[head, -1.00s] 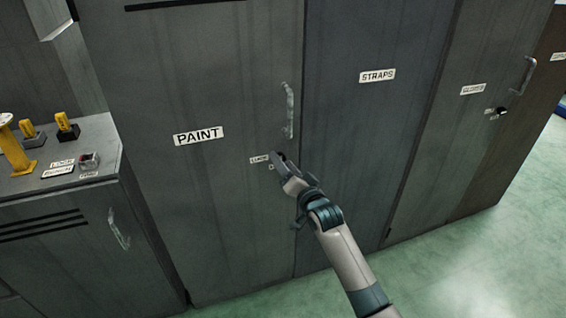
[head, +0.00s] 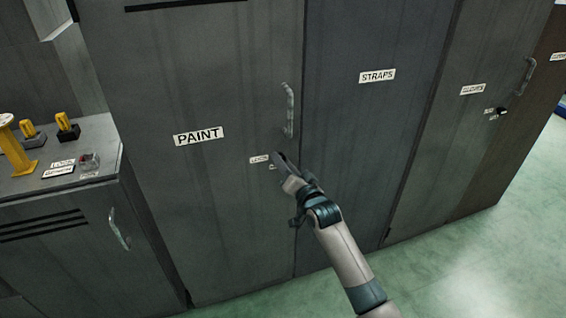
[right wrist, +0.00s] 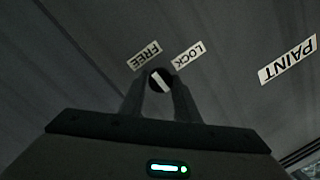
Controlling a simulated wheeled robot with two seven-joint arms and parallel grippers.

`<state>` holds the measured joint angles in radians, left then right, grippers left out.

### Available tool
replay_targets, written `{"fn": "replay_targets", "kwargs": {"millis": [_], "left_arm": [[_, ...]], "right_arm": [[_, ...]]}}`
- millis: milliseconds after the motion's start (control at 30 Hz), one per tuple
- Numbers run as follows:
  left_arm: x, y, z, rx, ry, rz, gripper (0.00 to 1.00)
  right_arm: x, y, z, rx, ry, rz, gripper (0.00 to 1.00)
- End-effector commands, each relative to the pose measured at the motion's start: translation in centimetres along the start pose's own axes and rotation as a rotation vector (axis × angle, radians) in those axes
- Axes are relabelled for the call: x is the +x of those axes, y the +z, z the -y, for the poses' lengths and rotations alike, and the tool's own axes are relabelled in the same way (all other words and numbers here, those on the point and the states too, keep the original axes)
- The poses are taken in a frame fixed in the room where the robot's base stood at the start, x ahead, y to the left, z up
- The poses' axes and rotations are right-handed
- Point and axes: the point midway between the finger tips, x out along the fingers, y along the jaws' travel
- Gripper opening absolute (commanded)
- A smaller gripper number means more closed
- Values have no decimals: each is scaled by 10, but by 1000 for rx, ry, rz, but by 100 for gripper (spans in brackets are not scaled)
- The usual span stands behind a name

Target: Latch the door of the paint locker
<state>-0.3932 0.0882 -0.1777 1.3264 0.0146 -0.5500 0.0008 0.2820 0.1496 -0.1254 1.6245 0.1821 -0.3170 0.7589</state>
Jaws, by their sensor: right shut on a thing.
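The paint locker door (head: 220,210) is a tall grey door that looks closed, with a PAINT label (head: 198,136) and an upright bar handle (head: 289,110). Below the handle, my right gripper (head: 280,160) is at the door's face. In the right wrist view, its two fingers are shut on a round dark latch knob (right wrist: 160,80) with a white line. The line slants from upper left to lower right, its upper end toward the FREE label (right wrist: 146,55). The LOCK label (right wrist: 188,54) is to the right. In the head view the gripper hides the knob. My left gripper is not in view.
The STRAPS locker (head: 360,140) adjoins on the right, with another locker beyond it bearing a dark knob (head: 502,110). Green floor (head: 450,255) is open at lower right.

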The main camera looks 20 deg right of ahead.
Motion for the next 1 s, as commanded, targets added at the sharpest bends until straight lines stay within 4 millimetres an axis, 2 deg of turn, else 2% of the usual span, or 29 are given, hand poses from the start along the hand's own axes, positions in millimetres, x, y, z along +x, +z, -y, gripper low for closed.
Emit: {"fn": "replay_targets", "kwargs": {"millis": [100, 367, 767, 1000], "left_arm": [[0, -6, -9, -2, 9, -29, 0], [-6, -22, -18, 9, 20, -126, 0], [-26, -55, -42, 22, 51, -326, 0], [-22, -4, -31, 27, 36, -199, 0]], "right_arm": [[0, -2, 2, -40, 3, 3, 7], [0, -3, 3, -199, 14, 15, 7], [0, -2, 5, -562, 40, 43, 7], [0, -2, 5, -790, 57, 59, 7]]}}
